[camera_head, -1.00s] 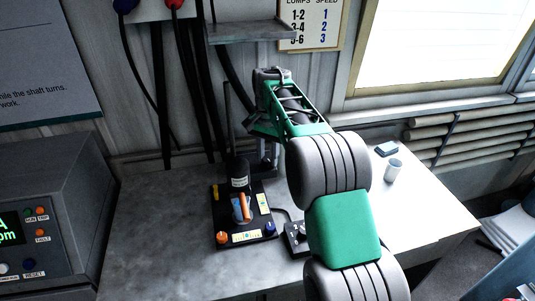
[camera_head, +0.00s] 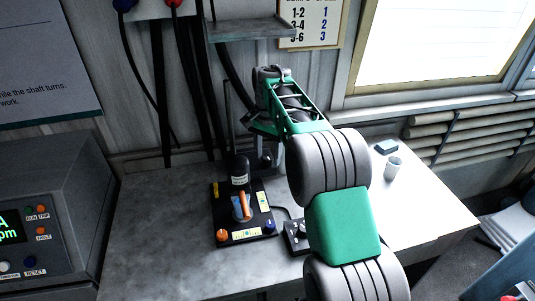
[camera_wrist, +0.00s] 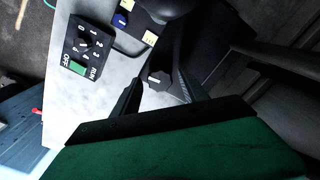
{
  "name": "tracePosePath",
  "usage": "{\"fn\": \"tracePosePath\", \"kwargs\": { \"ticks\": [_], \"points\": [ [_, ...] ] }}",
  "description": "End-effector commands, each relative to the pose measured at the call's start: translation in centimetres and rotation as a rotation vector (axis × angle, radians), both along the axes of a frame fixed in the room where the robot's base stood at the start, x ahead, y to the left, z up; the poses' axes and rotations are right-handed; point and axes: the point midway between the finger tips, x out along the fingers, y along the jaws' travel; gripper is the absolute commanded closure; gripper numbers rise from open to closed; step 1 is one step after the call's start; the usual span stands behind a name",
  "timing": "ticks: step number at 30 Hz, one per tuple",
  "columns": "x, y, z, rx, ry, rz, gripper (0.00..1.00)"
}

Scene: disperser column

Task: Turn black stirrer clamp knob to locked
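The black stirrer clamp knob (camera_wrist: 158,81) shows in the wrist view as a small round knob with a pale mark on its face. My gripper (camera_wrist: 160,78) is open, with one dark finger on each side of the knob. A gap shows between the knob and the fingers, at least on the right; whether the left finger touches it I cannot tell. In the head view my wrist (camera_head: 272,75) is bent down over the back of the disperser stand, and the knob is hidden there.
The disperser base plate (camera_head: 228,223) carries an orange lever, coloured knobs and a black cylinder. A switch box (camera_wrist: 86,48) lies beside it. A cup (camera_head: 393,168) stands at the right of the table (camera_head: 160,215). A grey control box (camera_head: 60,180) stands at left.

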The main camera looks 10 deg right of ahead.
Motion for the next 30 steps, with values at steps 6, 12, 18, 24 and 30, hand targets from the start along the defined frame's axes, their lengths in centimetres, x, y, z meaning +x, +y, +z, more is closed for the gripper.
{"fn": "tracePosePath", "kwargs": {
  "ticks": [6, 12, 18, 24, 30],
  "points": [
    [0.0, 0.0, 0.0, 0.000, 0.000, 0.000, 0.47],
    [0.1, 0.0, 2.1, 0.000, -0.004, 0.000, 0.47],
    [0.1, 0.0, 6.2, 0.000, -0.003, 0.000, 0.47],
    [0.0, 0.0, 7.8, 0.000, 0.000, 0.000, 0.47],
    [0.0, 0.0, 7.8, 0.000, 0.000, 0.001, 0.47]
  ]
}}
